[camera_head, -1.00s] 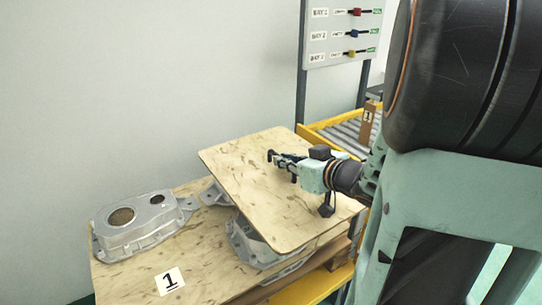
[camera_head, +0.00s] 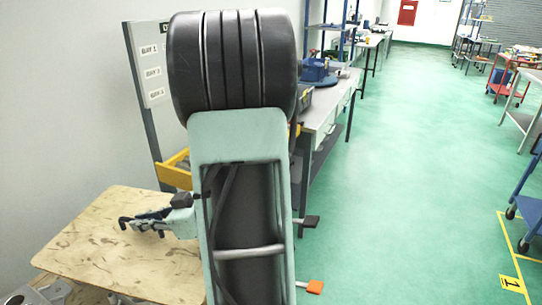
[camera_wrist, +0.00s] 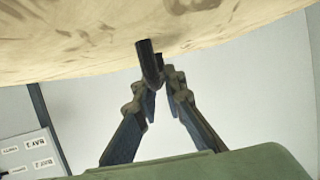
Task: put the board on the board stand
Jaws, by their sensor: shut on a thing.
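The board (camera_head: 85,243), a flat pale wooden sheet with brown flecks, is at the lower left of the head view. I cannot make out a board stand in either view.
Grey castings (camera_head: 22,296) show at the lower left, partly cut off. A yellow-framed conveyor (camera_head: 174,172) and a bay sign (camera_head: 150,68) stand behind the board. Benches (camera_head: 325,115) line the wall. Green floor (camera_head: 400,180) is open; a blue trolley (camera_head: 531,205) stands right.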

